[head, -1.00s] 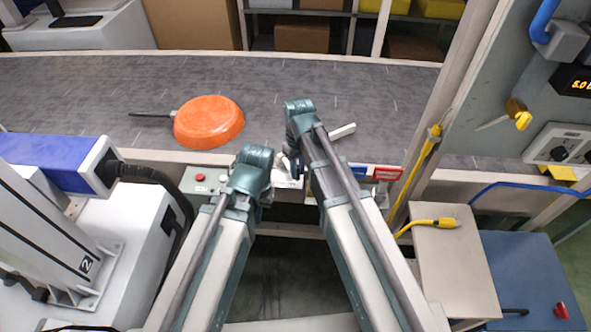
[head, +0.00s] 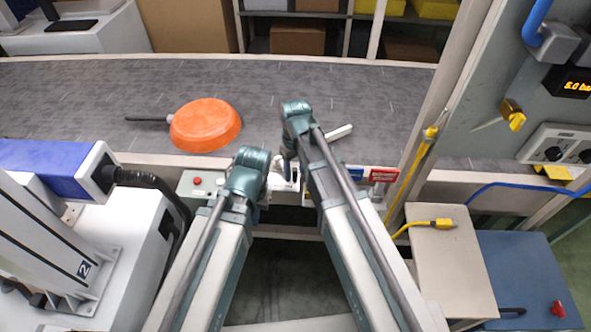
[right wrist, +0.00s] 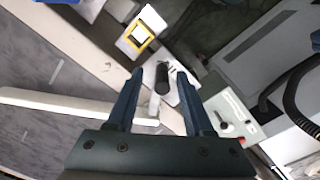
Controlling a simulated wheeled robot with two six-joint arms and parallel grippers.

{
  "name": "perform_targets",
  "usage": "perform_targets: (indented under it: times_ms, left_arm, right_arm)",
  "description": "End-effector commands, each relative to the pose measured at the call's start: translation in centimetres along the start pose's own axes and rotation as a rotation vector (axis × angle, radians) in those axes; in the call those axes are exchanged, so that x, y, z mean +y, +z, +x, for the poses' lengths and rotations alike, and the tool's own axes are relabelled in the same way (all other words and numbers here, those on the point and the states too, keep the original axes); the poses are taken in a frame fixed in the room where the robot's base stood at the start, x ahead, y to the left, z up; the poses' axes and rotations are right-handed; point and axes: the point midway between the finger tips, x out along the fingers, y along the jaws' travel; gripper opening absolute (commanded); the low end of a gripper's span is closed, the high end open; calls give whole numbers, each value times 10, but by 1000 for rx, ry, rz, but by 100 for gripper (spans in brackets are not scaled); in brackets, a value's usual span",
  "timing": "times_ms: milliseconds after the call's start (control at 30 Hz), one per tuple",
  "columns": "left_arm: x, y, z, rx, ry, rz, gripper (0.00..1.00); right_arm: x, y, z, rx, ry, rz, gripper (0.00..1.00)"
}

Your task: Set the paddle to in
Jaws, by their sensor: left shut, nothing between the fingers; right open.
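The paddle (head: 341,131) is a pale bar lying over the grey belt beyond my right arm. It also crosses the left part of the right wrist view (right wrist: 60,103). A black cylindrical lever knob (right wrist: 162,78) stands on the pale front panel (head: 283,184). My right gripper (right wrist: 160,74) is open, with its two fingers on either side of the knob; contact cannot be told. In the head view my right gripper (head: 288,168) points down at the panel and hides the knob. My left gripper (head: 265,190) is shut and empty, just left of it.
An orange pan (head: 205,125) lies on the conveyor belt (head: 70,95) to the left. A control box with a red button (head: 197,181) sits left of my left gripper. A yellow-framed switch (right wrist: 139,36) is near the knob. A yellow plug (head: 443,223) lies on the right-hand cabinet.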

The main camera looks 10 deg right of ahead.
Motion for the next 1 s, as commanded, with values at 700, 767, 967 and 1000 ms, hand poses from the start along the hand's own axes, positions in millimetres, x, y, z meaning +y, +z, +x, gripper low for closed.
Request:
perform_targets:
  times_ms: [700, 767, 967, 1000]
  left_arm:
    - [-10, 6, -100, 0, 0, 0, 0]
    - [-10, 6, -109, 0, 0, 1, 0]
    - [-12, 8, -130, 0, 0, 2, 0]
    - [-13, 8, -132, 0, 0, 2, 0]
  right_arm:
    - [1, 0, -100, 0, 1, 1, 52]
    - [1, 0, -110, 1, 1, 1, 52]
    - [1, 0, -131, 1, 2, 2, 52]
    - [1, 0, -133, 1, 2, 2, 52]
